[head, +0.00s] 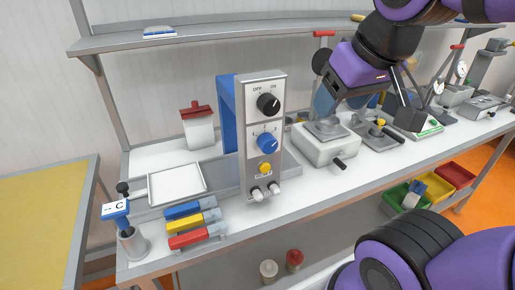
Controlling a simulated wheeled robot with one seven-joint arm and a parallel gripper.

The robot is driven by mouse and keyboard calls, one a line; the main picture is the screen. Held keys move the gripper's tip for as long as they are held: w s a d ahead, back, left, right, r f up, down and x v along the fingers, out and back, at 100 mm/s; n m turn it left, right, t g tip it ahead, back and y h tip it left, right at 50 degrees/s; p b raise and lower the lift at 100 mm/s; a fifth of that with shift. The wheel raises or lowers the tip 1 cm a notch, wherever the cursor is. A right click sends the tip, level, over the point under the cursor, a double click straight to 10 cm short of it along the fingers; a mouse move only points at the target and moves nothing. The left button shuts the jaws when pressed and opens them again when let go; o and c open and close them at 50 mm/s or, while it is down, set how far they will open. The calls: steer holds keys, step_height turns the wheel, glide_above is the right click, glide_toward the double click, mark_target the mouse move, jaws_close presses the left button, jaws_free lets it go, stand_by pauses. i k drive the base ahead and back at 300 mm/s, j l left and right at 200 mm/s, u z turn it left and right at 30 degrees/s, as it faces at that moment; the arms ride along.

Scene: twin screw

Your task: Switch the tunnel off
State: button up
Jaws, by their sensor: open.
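The tunnel unit is a blue housing (226,112) with a grey front panel (249,128), left of centre on the bench in the head view. A black knob (268,104) near the panel's top sits under the labels OFF and ON. Its light mark seems to point up and right, towards ON. Below it are a blue numbered knob (267,143), a yellow button (265,168) and two small pale fittings (265,192). My gripper (343,98) is open, to the right of the panel and apart from it. Its fingertips are hard to make out.
A grey box with a side handle (325,149) stands just right of the panel. At left are a tray (176,183), coloured blocks (193,223) and a labelled post (131,240). A shelf (220,36) runs above. Space before the panel looks clear.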

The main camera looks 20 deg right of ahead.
mark_target(268, 104)
steer(key=j+z, duration=0.2)
steer(key=z, duration=0.25)
steer(key=k+j+z, duration=0.1)
steer(key=z, duration=0.35)
steer(key=k+j+z, duration=0.1)
steer(key=j+z, duration=0.15)
steer(key=z, duration=0.2)
steer(key=k+j+z, duration=0.45)
steer(key=k+j, duration=0.45)
steer(key=k, duration=0.15)
